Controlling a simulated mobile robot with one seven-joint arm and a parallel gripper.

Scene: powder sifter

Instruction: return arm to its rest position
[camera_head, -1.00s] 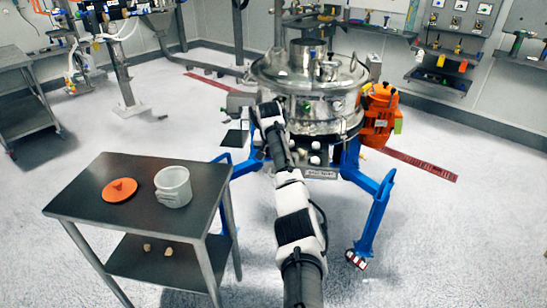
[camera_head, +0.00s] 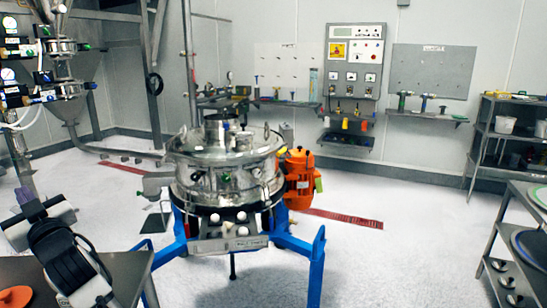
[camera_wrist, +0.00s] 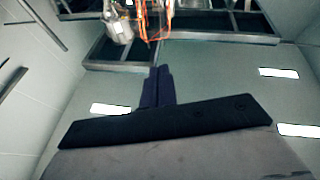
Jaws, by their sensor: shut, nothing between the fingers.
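My arm is folded up at the lower left of the head view, above the dark side table (camera_head: 128,268). My gripper (camera_head: 26,194) is at its upper end, pointing upward and holding nothing. In the wrist view my gripper's dark fingers (camera_wrist: 157,76) are together, with the ceiling and light panels behind them. The round steel sifter (camera_head: 226,172) stands on blue legs to the right of the arm, well apart from it.
An orange lid (camera_head: 15,296) lies on the side table at the lower left. An orange motor (camera_head: 300,182) is on the sifter's right side. Shelving (camera_head: 503,140) and a rack (camera_head: 492,262) stand at the right. The floor between is clear.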

